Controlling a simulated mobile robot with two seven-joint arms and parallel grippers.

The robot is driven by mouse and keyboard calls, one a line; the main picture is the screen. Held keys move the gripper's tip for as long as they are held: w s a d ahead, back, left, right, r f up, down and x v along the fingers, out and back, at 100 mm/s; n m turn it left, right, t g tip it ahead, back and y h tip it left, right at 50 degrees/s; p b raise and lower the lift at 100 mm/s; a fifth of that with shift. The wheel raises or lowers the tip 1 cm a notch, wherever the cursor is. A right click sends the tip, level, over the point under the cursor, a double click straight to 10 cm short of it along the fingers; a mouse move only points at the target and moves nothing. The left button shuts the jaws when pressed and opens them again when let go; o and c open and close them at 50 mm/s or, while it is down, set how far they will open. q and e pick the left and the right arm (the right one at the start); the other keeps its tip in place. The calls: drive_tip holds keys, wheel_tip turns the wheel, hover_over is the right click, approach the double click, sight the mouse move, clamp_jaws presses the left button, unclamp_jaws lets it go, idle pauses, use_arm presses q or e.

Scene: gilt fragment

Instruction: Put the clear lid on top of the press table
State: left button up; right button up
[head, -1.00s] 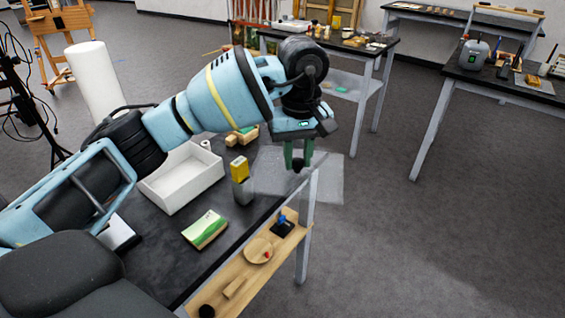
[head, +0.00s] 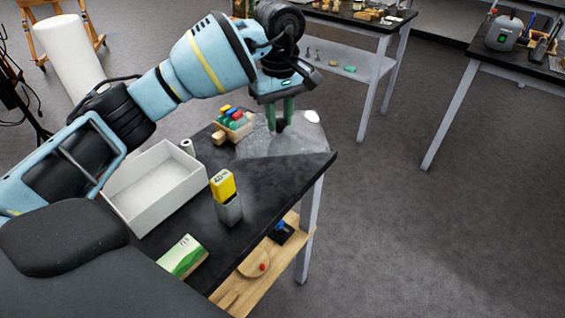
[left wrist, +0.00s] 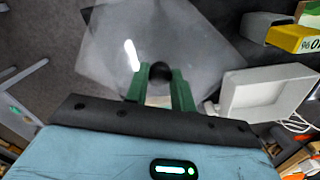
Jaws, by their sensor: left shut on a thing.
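My left gripper (head: 281,122) points down and is shut on the dark round knob of the clear lid (head: 309,143). The lid is see-through and pale, held at the far end of the near black table (head: 285,178); part of it shows against the floor. I cannot tell its gap to the tabletop. In the left wrist view the lid (left wrist: 190,45) spreads out beyond the green fingers (left wrist: 160,88), with the black knob between them. No label shows which table is the press table. My right gripper is not in view.
On the near table are a white open box (head: 152,190), a yellow-topped grey block (head: 228,208), a green-and-white box (head: 183,257) and a crate of colored pieces (head: 233,127). A back table (head: 385,28) and a right table (head: 522,68) hold items. Floor lies between.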

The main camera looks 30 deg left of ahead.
use_arm(q)
drive_tip(key=shift+s+r, duration=0.1)
drive_tip(key=shift+d, duration=0.1)
drive_tip(key=shift+f, duration=5)
drive_tip(key=shift+f, duration=0.2)
drive_tip(key=o, duration=1)
drive_tip(key=shift+r, duration=0.2)
wheel_tip(320, 180, up, 12)
